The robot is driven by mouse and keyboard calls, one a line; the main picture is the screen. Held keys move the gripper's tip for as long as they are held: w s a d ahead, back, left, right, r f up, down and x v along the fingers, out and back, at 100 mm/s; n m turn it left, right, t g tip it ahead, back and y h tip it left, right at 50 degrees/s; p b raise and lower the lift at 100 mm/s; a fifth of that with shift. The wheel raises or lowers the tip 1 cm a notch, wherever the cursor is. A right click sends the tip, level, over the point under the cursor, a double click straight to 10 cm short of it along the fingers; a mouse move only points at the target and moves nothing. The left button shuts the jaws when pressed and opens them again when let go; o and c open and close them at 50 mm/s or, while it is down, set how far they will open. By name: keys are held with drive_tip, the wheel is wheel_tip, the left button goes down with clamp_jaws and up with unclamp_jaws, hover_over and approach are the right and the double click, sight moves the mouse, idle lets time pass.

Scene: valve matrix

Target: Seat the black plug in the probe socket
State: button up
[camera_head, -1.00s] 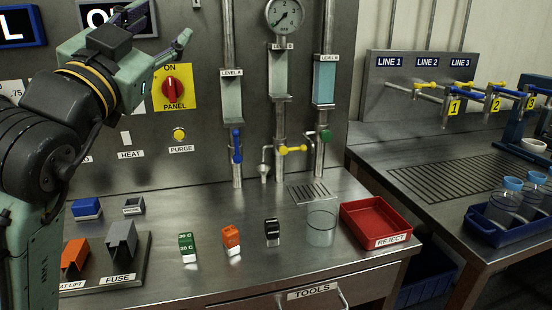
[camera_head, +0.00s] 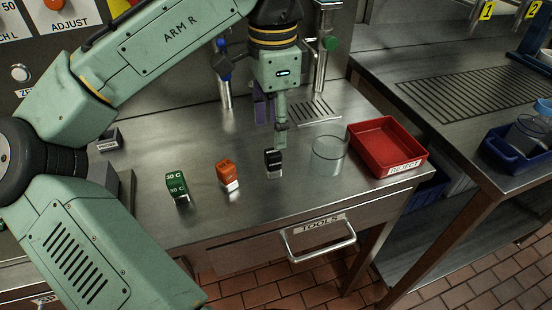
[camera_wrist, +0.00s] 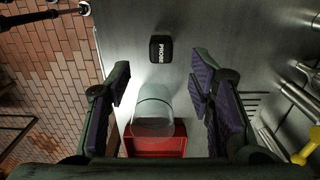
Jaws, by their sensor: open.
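The black plug (camera_head: 273,163) stands upright on the steel bench, right of the orange plug. It also shows in the wrist view (camera_wrist: 161,48), with PROBE written on it. My gripper (camera_head: 281,135) points down just behind and above the plug. In the wrist view my gripper (camera_wrist: 158,78) is open, its purple pads wide apart with nothing held. The plug shows beyond the pads, between their lines. A small grey block (camera_head: 107,140), whose label seems to read PROBE, sits at the left of the bench, partly hidden by my arm.
A green plug (camera_head: 177,186) and an orange plug (camera_head: 228,176) stand left of the black one. A clear glass (camera_head: 329,152) and a red reject tray (camera_head: 388,146) stand to its right. The bench front, with the tools drawer handle (camera_head: 318,241), is close.

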sight(273, 152)
drive_tip(key=shift+f+p, duration=0.6)
drive_tip(key=shift+f, duration=2.9)
drive_tip(key=shift+c, duration=0.4)
clamp_jaws()
